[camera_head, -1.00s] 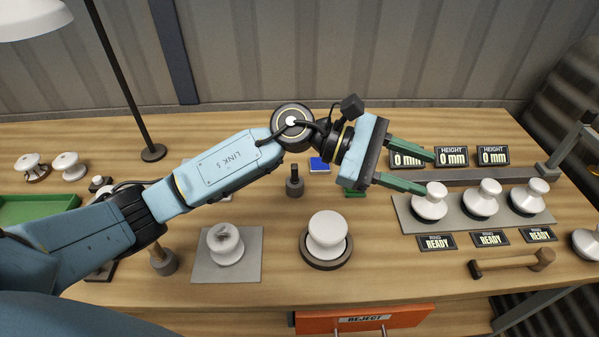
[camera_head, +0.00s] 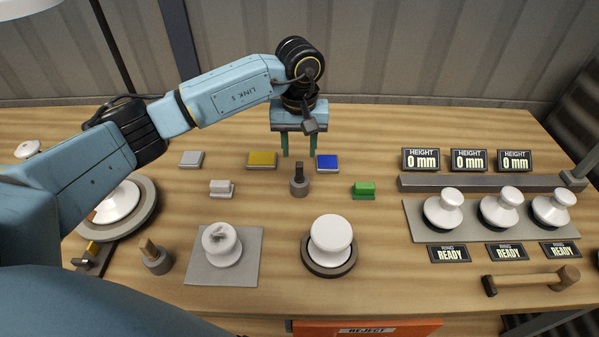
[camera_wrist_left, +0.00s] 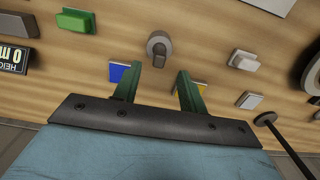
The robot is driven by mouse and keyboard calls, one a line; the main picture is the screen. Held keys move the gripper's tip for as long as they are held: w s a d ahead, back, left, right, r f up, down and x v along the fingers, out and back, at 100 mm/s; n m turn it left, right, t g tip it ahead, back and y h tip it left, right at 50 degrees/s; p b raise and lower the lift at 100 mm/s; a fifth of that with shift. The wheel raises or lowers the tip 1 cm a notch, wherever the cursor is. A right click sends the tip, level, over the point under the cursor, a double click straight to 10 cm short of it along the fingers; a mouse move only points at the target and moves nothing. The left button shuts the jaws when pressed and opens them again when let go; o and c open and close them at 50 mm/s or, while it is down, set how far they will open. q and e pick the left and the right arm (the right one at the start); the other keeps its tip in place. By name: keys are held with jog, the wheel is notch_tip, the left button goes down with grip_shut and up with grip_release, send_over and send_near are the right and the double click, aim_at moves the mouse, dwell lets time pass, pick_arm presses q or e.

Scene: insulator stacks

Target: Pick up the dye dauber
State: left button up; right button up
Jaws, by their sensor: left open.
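The likely dye dauber (camera_head: 299,182) is a small grey-brown cylinder with a dark upright handle, standing in the middle of the table. It also shows in the left wrist view (camera_wrist_left: 159,45), just beyond the fingertips. My left gripper (camera_head: 299,153) is open and empty, its two green fingers apart and pointing down just behind the dauber in the head view. The fingers also show in the left wrist view (camera_wrist_left: 160,72), with the dauber roughly in line with the gap between them. They do not appear to touch it. My right gripper is not in view.
A blue pad (camera_head: 327,162) and a yellow pad (camera_head: 262,160) lie near the fingers. A green block (camera_head: 364,188) and white block (camera_head: 221,188) flank the dauber. A white insulator (camera_head: 330,235) stands in front. A similar wooden-handled tool (camera_head: 156,260) stands front left.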

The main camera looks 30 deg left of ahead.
aim_at(299, 164)
pick_arm(q)
jog(key=shift+w+f+p, duration=0.1)
jog(key=shift+f+p, duration=0.4)
jog(key=shift+f, duration=2.95)
grip_shut()
